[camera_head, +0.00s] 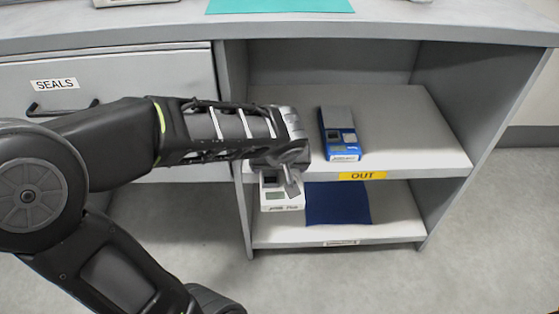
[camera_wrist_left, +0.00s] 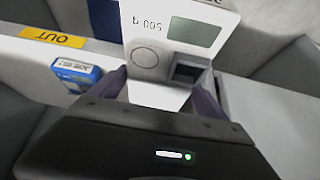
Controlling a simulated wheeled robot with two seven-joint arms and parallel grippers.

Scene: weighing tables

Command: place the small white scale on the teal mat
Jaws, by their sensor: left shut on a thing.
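The small white scale (camera_head: 282,194) hangs in my left gripper (camera_head: 285,172), in front of the left end of the shelf unit. In the left wrist view the white scale (camera_wrist_left: 155,50) shows its grey display and round button between the fingers (camera_wrist_left: 160,95). My left gripper is shut on it. The teal mat (camera_head: 280,6) lies on the counter top at the top of the head view, with its far part cut off. The mat is well above and behind the gripper. My right gripper is not in view.
A blue scale (camera_head: 340,140) sits on the middle shelf (camera_head: 400,130), above a yellow OUT label (camera_head: 362,176). A dark blue mat (camera_head: 338,203) lies on the lower shelf. A drawer labelled SEALS (camera_head: 55,84) is at the left. A pale device (camera_head: 130,2) stands on the counter.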

